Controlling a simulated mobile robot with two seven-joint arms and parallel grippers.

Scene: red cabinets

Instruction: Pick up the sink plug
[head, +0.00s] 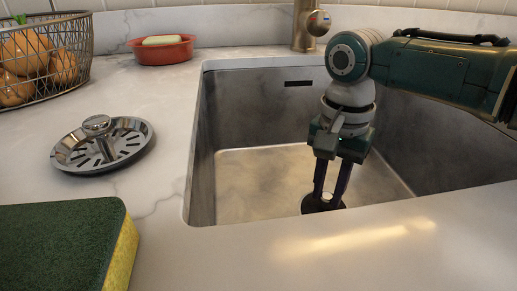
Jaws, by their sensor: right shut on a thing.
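My right gripper (328,196) points straight down into the metal sink (240,165). Its two dark fingers are shut on a dark, round sink plug (311,206) low in the sink. The near edge of the sink hides the plug's front part. I cannot tell whether the plug touches the sink floor. My left gripper is not in view.
A slotted chrome strainer (130,140) with a knob lies on the counter left of the sink. A green and yellow sponge (60,245) is front left.

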